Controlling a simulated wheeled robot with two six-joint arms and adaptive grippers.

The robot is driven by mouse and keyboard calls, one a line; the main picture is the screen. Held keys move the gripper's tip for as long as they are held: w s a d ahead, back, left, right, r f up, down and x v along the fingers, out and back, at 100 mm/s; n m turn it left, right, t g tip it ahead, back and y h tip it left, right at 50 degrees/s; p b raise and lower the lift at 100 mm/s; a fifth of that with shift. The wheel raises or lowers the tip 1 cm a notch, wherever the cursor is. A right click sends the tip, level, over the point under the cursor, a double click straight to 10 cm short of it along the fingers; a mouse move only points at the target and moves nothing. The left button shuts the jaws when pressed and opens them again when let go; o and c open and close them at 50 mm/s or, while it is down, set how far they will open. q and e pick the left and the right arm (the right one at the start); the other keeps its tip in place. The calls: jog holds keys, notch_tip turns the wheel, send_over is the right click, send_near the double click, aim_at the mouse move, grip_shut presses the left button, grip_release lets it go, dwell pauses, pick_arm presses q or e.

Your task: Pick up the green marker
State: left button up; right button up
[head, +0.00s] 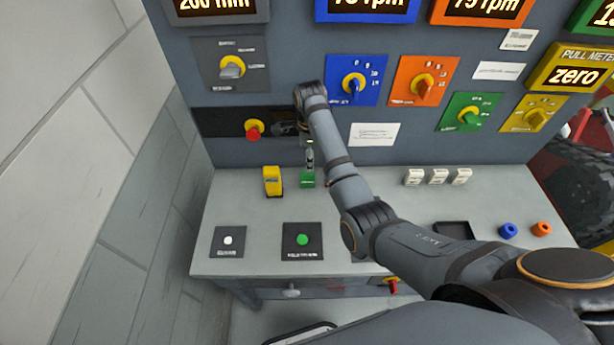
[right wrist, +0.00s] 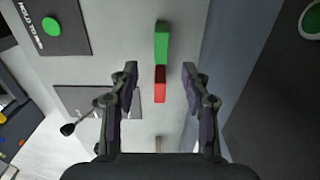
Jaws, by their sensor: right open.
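A small green block-like marker (head: 308,179) stands on the grey desk, close to the wall panel. My right gripper (head: 309,152) is over it in the head view and partly hides it. In the right wrist view the green marker (right wrist: 161,42) lies beyond the fingertips, above the gap. A red piece (right wrist: 160,84) sits end to end with it, between the open fingers of the right gripper (right wrist: 160,78). I cannot tell whether the red piece is separate. The fingers stand apart on both sides and hold nothing. My left gripper is not in view.
A yellow block (head: 272,181) stands left of the green marker. A green-button plate (head: 302,240) and a white-button plate (head: 228,241) lie toward the desk's front. White blocks (head: 438,176) and blue (head: 508,230) and orange (head: 541,228) rings are at the right. The knob panel rises behind.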

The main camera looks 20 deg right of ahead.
aim_at(308, 180)
jog(key=shift+w+f, duration=0.25)
jog(key=shift+f, duration=1)
jog(key=shift+f+p, duration=0.65)
jog(key=shift+f, duration=0.2)
jog(key=f, duration=0.2)
jog(key=shift+s+a+f+p, duration=0.15)
jog(key=shift+a+f+p, duration=0.05)
jog(key=shift+f+p, duration=0.2)
jog(key=shift+f, duration=0.55)
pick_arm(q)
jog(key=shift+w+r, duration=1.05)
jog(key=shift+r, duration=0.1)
pick_arm(e)
grip_shut()
